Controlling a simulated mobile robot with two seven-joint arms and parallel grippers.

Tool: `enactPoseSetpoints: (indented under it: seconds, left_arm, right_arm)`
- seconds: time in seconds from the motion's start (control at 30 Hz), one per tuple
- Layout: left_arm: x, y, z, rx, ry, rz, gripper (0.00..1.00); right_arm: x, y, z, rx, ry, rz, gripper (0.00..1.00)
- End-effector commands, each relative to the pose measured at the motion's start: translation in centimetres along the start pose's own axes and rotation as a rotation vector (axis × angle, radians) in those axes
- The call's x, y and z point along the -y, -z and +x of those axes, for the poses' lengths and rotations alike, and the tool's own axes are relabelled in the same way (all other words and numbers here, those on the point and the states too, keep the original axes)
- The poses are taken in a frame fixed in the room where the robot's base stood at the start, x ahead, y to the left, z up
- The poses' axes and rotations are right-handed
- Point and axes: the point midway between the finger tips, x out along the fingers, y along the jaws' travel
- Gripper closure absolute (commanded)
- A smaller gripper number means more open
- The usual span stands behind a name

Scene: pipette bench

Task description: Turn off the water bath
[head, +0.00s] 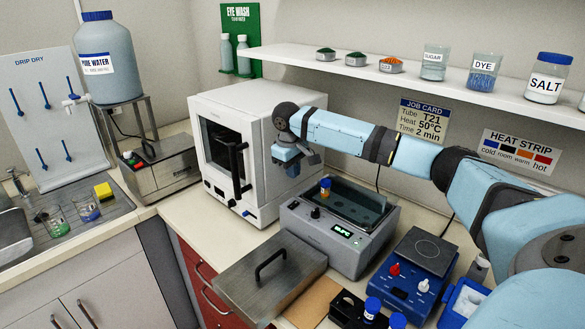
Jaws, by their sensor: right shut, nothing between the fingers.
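The water bath (322,234) is a grey box in the middle of the bench, with an open basin on top. Its front display (343,232) is lit green, with small controls beside it; the digits are too small to read surely. A tube with a blue cap and orange contents (325,188) stands upright at the basin's left side. My right gripper (291,171) is shut and empty, in the air above and left of the bath, in front of the white oven. It appears apart from the bath and the tube. My left gripper is not in view.
The bath's metal lid (270,278) with a black handle lies on the bench in front. The white oven (265,110) stands behind left. A blue device with knobs (408,278) and a tube rack (346,308) stand right and front. A shelf (440,85) hangs above.

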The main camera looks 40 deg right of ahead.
Motion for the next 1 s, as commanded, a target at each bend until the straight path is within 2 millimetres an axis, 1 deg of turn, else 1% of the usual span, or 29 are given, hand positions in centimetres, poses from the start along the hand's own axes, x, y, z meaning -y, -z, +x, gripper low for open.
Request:
enactPoseSetpoints:
  seconds: [0.1, 0.3, 0.4, 0.5, 0.6, 0.7, 1.0]
  left_arm:
    - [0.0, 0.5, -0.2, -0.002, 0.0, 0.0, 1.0]
    - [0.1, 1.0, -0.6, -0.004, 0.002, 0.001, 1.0]
    - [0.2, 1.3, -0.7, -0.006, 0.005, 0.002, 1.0]
    - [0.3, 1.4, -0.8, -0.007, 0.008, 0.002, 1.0]
    - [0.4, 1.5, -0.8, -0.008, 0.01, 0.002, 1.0]
    - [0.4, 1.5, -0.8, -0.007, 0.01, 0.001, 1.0]
    - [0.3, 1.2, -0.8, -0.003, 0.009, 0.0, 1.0]
  right_arm:
    - [-0.1, -0.1, 2.7, 0.004, 0.0, 0.001, 1.0]
    - [0.0, -0.1, 6.7, 0.003, -0.001, -0.001, 1.0]
    - [0.0, -0.1, 8.2, 0.002, -0.001, -0.001, 1.0]
    - [0.0, 0.0, 9.3, 0.001, -0.001, 0.0, 1.0]
    - [0.0, 0.0, 10.0, 0.0, -0.001, 0.0, 1.0]
    - [0.0, 0.0, 10.2, -0.001, -0.001, -0.001, 1.0]
    - [0.0, 0.0, 10.3, -0.001, 0.0, -0.001, 1.0]
